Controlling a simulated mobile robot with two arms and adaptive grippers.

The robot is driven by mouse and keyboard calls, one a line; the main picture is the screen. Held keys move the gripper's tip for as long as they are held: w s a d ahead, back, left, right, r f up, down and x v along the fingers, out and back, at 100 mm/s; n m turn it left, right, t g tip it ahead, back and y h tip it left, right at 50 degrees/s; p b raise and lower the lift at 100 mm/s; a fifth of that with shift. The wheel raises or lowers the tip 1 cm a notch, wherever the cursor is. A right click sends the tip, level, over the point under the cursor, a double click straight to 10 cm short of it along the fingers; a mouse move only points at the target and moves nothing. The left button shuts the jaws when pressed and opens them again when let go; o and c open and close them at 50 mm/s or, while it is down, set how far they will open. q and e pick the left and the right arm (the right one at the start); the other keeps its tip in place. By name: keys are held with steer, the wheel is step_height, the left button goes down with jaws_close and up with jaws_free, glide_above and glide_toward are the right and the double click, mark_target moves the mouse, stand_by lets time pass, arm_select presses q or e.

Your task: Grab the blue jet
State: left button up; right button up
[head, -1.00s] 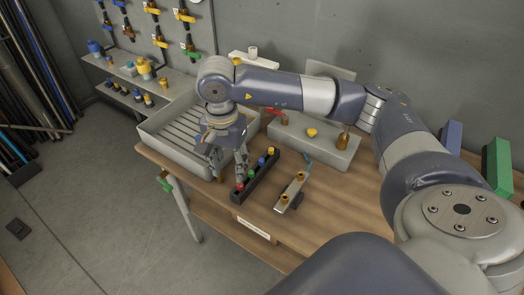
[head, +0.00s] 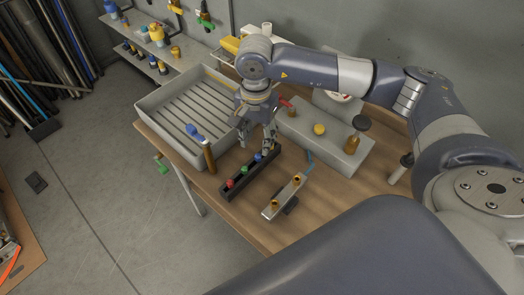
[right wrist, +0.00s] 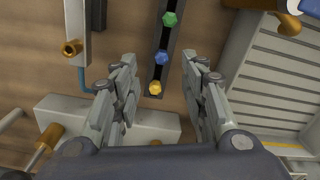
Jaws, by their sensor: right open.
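The blue jet (head: 258,156) sits in a narrow black rack (head: 236,187) on the wooden bench, between a green jet (head: 244,169) and a yellow one. In the right wrist view the blue jet (right wrist: 161,58) appears in the gap between my fingers, with the yellow jet (right wrist: 155,88) nearer my palm. My right gripper (head: 257,141) is open and empty, pointing down over the rack's far end. In the head view its fingers partly hide that end. I cannot tell its exact height above the jet. My left gripper is not in view.
A grey ribbed tray (head: 160,104) stands left of the rack. A brass post with a blue handle (head: 196,132) rises by its near corner. A metal bar with brass fittings (head: 284,196) lies right of the rack, and a grey block (head: 345,155) stands behind.

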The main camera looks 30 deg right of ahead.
mark_target(258, 155)
steer(key=f+p, duration=0.1)
steer(key=f, duration=0.2)
steer(key=f+p, duration=0.2)
steer(key=f, duration=0.1)
steer(key=shift+w+d+f, duration=0.2)
steer(key=shift+f, duration=0.55)
steer(key=c, duration=0.8)
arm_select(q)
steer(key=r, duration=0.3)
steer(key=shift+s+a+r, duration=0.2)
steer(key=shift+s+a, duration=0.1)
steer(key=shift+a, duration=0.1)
arm_select(e)
steer(key=shift+c, duration=0.4)
